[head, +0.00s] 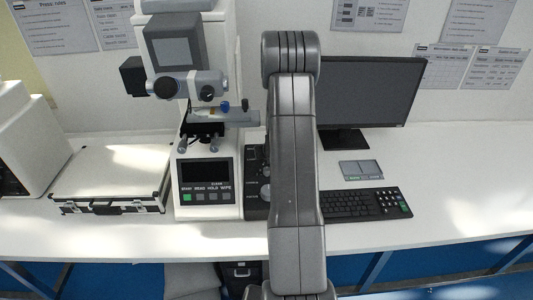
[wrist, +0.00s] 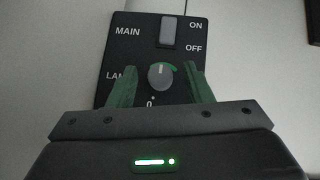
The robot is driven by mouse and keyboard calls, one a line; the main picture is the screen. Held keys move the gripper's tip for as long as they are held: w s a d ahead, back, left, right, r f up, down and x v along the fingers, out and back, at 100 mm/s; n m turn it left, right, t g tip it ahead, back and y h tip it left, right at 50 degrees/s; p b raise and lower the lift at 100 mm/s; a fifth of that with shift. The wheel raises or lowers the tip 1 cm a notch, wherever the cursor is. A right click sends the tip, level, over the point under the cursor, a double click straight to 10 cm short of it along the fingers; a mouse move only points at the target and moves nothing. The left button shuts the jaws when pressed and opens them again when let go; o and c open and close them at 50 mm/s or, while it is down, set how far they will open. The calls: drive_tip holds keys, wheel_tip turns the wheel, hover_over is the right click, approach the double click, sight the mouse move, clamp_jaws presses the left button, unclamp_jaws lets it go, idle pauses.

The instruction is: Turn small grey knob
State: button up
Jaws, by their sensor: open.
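The small grey knob (wrist: 161,76) shows in the wrist view on a black panel (wrist: 131,57), below a grey rocker switch (wrist: 167,32) labelled MAIN, ON and OFF. A white line marks the knob's face and a green arc curves along its upper right. My gripper (wrist: 160,80) is open, with one green finger to the left of the knob and one to the right. Both fingers look apart from it; depth is hard to judge.
The tester (head: 208,150) with its button panel stands left of my arm, beside a black control box (head: 256,170). A silver case (head: 110,180) lies further left. A monitor (head: 368,92) and keyboard (head: 365,203) are on the right. White table (head: 450,175) is clear at far right.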

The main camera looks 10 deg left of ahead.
drive_tip(key=c, duration=1)
